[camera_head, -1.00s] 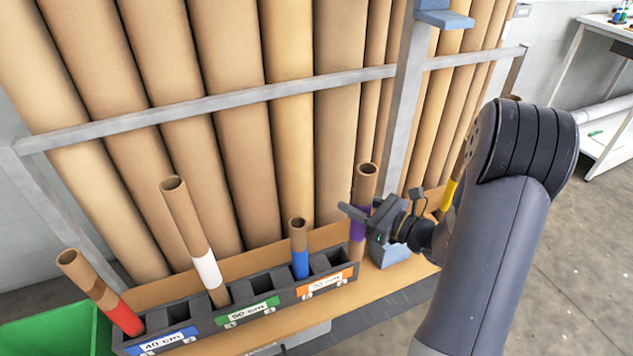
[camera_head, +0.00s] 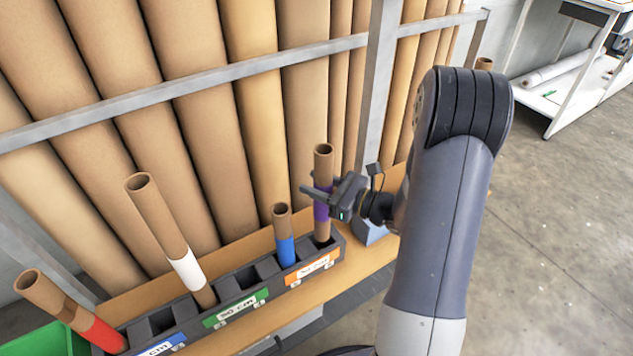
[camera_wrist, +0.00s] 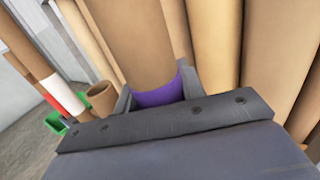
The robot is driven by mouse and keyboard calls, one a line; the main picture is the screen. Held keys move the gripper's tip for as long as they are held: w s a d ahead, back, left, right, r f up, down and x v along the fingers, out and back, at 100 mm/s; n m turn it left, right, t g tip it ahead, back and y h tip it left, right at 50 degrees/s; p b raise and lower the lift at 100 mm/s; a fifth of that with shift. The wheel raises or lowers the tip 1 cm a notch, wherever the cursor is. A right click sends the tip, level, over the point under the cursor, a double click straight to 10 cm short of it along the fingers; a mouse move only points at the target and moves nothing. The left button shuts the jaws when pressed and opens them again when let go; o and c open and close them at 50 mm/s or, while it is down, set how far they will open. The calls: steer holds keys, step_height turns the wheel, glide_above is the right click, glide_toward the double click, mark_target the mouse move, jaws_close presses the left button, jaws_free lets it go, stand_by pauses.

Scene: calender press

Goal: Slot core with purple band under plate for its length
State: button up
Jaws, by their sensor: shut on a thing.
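The core with the purple band (camera_head: 322,212) is a brown tube standing nearly upright at the right end of a dark slotted rack (camera_head: 338,254). Its lower end appears to be inside the right compartment behind the orange plate (camera_head: 313,268), whose figure is hard to read. My gripper (camera_head: 321,190) is shut on this core around the purple band. In the wrist view the purple band (camera_wrist: 158,95) shows between the fingers. The bottom of the core is hidden. A green plate (camera_head: 236,308) reads 50 cm; a blue plate (camera_head: 160,346) is partly cut off.
A blue-banded core (camera_head: 285,250) stands in the compartment left of the purple-banded one. A white-banded core (camera_head: 186,270) leans farther left, and a red-banded core (camera_head: 100,333) leans at the far left. Tall brown rolls (camera_head: 258,130) stand behind a grey rail (camera_head: 220,80). A green bin (camera_head: 45,343) is at lower left.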

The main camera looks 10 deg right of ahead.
mark_target(317, 214)
steer(key=shift+f+b, duration=2.6)
steer(key=shift+f, duration=0.7)
steer(key=shift+f+b, duration=1.95)
steer(key=shift+f, duration=0.4)
steer(key=o, duration=1.2)
steer(key=shift+c, duration=0.2)
steer(key=shift+s+d, duration=0.1)
steer(key=shift+d, duration=0.05)
steer(key=p+v, duration=0.1)
steer(key=v, duration=0.9)
steer(key=shift+s+d+p, duration=0.2)
steer(key=shift+p, duration=0.15)
steer(key=shift+w+a, duration=0.1)
steer(key=b+x, duration=0.1)
steer(key=x, duration=0.9)
steer(key=shift+w+a+b, duration=0.1)
steer(key=shift+a+b, duration=0.1)
steer(key=shift+b, duration=0.15)
steer(key=shift+w+r+p, duration=0.1)
steer(key=shift+r+p, duration=0.2)
steer(key=shift+r, duration=0.05)
steer(key=shift+f, duration=0.15)
